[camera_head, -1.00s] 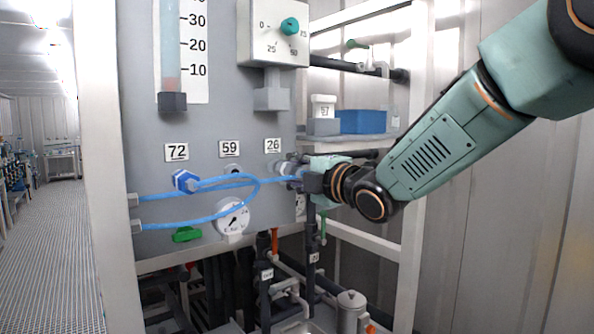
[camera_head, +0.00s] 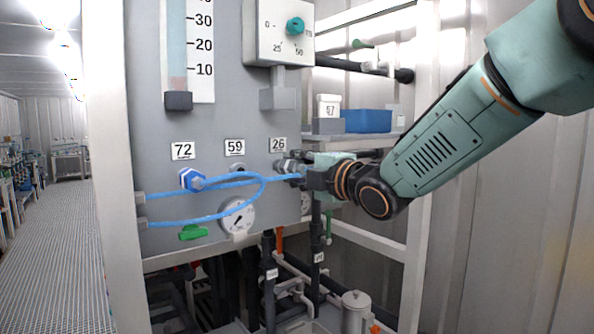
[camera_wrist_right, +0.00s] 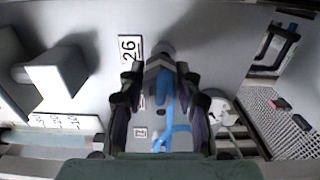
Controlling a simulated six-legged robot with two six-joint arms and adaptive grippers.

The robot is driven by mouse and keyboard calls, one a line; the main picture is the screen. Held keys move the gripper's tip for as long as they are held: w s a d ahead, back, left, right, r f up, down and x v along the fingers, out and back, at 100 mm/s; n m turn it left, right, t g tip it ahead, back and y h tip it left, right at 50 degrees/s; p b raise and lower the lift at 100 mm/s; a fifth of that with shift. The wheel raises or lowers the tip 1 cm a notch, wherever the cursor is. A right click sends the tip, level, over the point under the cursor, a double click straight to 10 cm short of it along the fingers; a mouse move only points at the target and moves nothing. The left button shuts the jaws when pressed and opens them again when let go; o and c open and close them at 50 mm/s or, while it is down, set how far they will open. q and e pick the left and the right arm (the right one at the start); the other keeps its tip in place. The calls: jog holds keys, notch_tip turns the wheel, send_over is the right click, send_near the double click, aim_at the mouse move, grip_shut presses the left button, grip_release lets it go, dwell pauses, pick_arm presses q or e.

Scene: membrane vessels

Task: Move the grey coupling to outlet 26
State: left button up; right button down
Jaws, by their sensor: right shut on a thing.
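My right gripper (camera_head: 302,176) is at the panel, just below the label 26 (camera_head: 278,144). It is shut on the grey coupling (camera_head: 283,167), which sits at the outlet under that label. In the right wrist view the grey coupling (camera_wrist_right: 157,68) lies between the two fingers (camera_wrist_right: 160,105), in front of the outlet by the label 26 (camera_wrist_right: 130,50). A blue hose (camera_head: 275,179) runs from it. I cannot tell whether the coupling is fully seated. A blue coupling (camera_head: 192,180) is on outlet 72. Outlet 59 (camera_head: 238,168) has no coupling. My left gripper is not in view.
A pressure gauge (camera_head: 238,216) and a green handle (camera_head: 193,232) sit low on the panel. A knob box (camera_head: 280,32) is above. A shelf with a blue bin (camera_head: 366,121) is at right. Pipes run below. The hose loops across the panel front.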

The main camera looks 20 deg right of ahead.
jog(key=shift+w+d+f, duration=0.1)
jog(key=shift+w+f, duration=0.05)
jog(key=shift+w, duration=0.15)
jog(key=shift+s+a+r, duration=0.2)
jog(key=shift+s+r, duration=0.05)
jog(key=shift+s, duration=0.15)
jog(key=shift+w+d+f, duration=0.4)
jog(key=shift+w, duration=0.05)
jog(key=shift+b, duration=0.3)
jog(key=shift+s, duration=0.3)
jog(key=shift+w+d+f, duration=0.1)
jog(key=shift+w+d, duration=0.05)
jog(key=shift+w, duration=0.15)
jog(key=shift+s+a+r, duration=0.2)
jog(key=shift+s+r, duration=0.05)
jog(key=shift+s, duration=0.05)
jog(key=shift+w, duration=0.15)
jog(key=shift+a, duration=0.1)
